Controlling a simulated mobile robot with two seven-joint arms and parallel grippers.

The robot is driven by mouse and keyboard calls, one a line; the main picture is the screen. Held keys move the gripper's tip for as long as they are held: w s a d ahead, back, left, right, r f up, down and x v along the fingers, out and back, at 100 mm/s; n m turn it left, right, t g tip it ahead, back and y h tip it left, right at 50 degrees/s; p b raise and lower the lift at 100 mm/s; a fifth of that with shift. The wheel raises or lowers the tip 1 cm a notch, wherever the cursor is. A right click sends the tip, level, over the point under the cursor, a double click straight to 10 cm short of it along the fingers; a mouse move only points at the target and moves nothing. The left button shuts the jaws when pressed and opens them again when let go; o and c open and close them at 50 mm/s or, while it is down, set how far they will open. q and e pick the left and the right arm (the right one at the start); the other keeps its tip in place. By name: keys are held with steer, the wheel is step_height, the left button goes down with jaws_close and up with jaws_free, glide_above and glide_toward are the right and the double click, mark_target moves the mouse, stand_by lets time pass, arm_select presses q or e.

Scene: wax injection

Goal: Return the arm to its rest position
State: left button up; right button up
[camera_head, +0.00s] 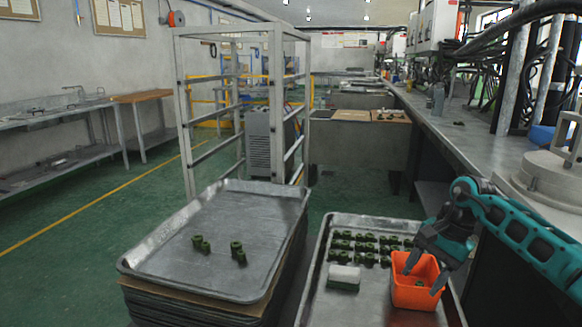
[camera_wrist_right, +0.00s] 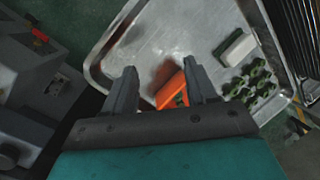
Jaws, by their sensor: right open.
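My right gripper (camera_head: 424,262) is teal and dark grey. It hangs over the orange box (camera_head: 415,291) on the right metal tray (camera_head: 312,291) in the head view. In the right wrist view my right gripper (camera_wrist_right: 156,92) has its fingers spread wide, with the orange box (camera_wrist_right: 171,90) seen beyond and between them. Nothing is held between the fingers. At least one small dark green part lies in the box. My left gripper is not in view.
Several green wax parts (camera_head: 367,246) stand in rows on the right tray, beside a white-topped block (camera_head: 344,277). The left tray (camera_head: 180,268) sits on a stack and holds a few green parts (camera_head: 238,252). A workbench (camera_head: 450,130) with a round lidded machine (camera_head: 545,178) borders the right.

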steer(key=s+a+m+t+y+p, duration=0.2)
steer(key=s+a+m+t+y, duration=0.2)
steer(key=a+m+y, duration=0.5)
steer(key=s+a+m+t+y+p, duration=0.25)
steer(key=s+a+m+y, duration=0.25)
steer(key=a+m, duration=0.75)
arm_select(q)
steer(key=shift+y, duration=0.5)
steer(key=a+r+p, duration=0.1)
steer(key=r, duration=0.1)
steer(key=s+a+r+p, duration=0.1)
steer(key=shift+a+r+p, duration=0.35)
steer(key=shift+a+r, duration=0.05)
arm_select(e)
steer(key=s+d+f+n+t+h, duration=0.2)
steer(key=s+d+f+n+h, duration=0.4)
steer(key=n, duration=1.1)
steer(key=s+d+f+n+t+h, duration=0.2)
steer(key=s+d+f+n+h, duration=0.4)
steer(key=n, duration=1)
steer(key=s+f+h, duration=0.1)
steer(key=s+h, duration=0.2)
steer(key=s, duration=0.2)
steer(key=shift+d+f+n, duration=0.15)
steer(key=shift+f+n, duration=0.15)
steer(key=shift+n, duration=0.05)
